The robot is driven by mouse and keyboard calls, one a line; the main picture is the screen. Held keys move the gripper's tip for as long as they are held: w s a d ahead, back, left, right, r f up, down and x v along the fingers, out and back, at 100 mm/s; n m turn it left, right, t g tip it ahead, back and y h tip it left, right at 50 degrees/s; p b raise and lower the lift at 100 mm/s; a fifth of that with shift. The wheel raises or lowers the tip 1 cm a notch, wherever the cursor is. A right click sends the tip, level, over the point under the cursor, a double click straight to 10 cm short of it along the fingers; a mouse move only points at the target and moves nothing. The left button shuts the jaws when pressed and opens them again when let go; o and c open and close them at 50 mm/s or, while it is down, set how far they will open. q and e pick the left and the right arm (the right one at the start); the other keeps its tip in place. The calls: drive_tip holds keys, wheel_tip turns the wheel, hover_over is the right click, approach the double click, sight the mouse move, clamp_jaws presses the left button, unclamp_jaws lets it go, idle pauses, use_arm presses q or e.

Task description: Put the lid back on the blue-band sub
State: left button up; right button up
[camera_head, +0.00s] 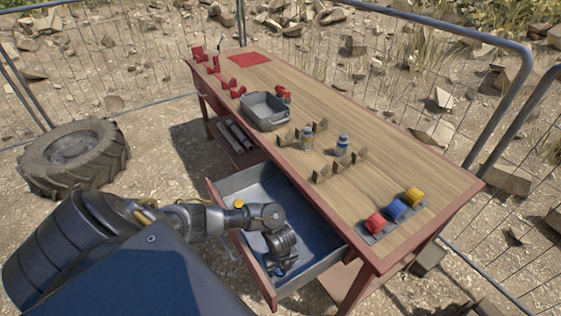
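A small grey bottle-like cylinder with a blue upper part (342,145) stands upright on the wooden table, among brown brackets; it may be the blue-band sub, but it is too small to be sure. A similar grey cylinder (307,138) stands to its left. I cannot make out a separate lid with certainty. My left gripper (281,268) hangs low over the open drawer (322,270), well apart from both cylinders. Its fingertips are dark and small, so its opening and anything between them are unclear. My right gripper is not in view.
A grey tray (264,111) stands mid-table, with red items beside it. Red, blue (397,209) and yellow spools sit on a strip at the near right end. A red mat (249,58) lies at the far end.

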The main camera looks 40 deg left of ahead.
use_arm(q)
drive_tip(key=c, duration=1)
wheel_tip(320, 180, up, 10)
drive_tip(key=p, duration=0.3)
drive_tip(key=shift+c, duration=0.2)
